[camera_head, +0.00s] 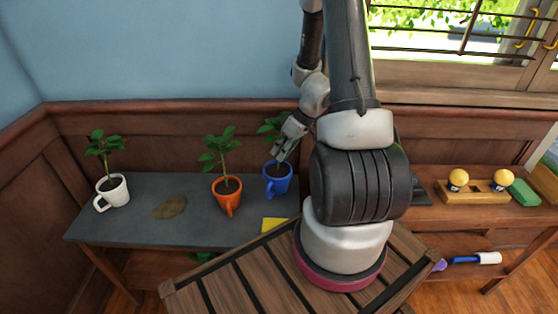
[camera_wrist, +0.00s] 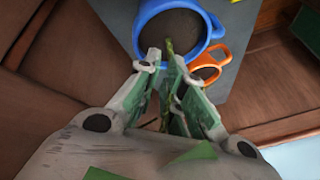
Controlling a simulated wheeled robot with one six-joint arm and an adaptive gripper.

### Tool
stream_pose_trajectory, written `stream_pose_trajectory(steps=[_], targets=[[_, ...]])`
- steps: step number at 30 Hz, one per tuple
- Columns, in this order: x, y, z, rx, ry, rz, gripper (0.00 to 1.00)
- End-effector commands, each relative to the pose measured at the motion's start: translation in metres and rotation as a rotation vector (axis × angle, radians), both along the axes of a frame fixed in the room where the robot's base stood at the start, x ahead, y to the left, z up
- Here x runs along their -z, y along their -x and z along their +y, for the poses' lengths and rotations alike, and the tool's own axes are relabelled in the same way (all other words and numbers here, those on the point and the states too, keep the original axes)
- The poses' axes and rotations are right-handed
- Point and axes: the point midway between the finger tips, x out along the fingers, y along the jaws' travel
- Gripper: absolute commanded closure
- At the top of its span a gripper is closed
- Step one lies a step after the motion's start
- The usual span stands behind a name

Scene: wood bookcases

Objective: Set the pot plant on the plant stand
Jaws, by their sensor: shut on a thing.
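A blue mug-shaped pot (camera_head: 278,180) holds a small green plant. It stands at the right of the grey tabletop (camera_head: 140,222); I cannot tell whether it rests on it or is slightly raised. My gripper (camera_head: 282,156) reaches down over this pot and is shut on the plant's stem, above the soil. In the wrist view the fingers (camera_wrist: 166,60) close around the thin stem (camera_wrist: 169,48), with the blue pot's rim (camera_wrist: 143,22) beyond them. The fingers and arm hide part of the leaves. I cannot pick out a separate plant stand.
An orange potted plant (camera_head: 228,190) stands just left of the blue pot, and a white one (camera_head: 112,190) stands far left. A wooden block with yellow balls (camera_head: 472,196) is at right.

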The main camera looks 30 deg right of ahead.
Motion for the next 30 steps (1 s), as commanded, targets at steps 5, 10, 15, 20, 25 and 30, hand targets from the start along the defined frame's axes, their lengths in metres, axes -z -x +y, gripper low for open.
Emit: stream_pose_trajectory(steps=[5,10,15,20,25,30], targets=[[0.027,0.000,0.000,0.003,-0.002,0.003,1.00],[0.036,0.000,0.000,0.002,-0.001,0.001,1.00],[0.036,0.000,0.000,0.001,0.000,0.000,1.00],[0.038,0.000,0.000,0.001,0.000,0.001,0.85],[0.038,0.000,0.000,0.001,0.000,0.001,0.69],[0.038,0.000,0.000,0.000,-0.001,0.002,0.69]])
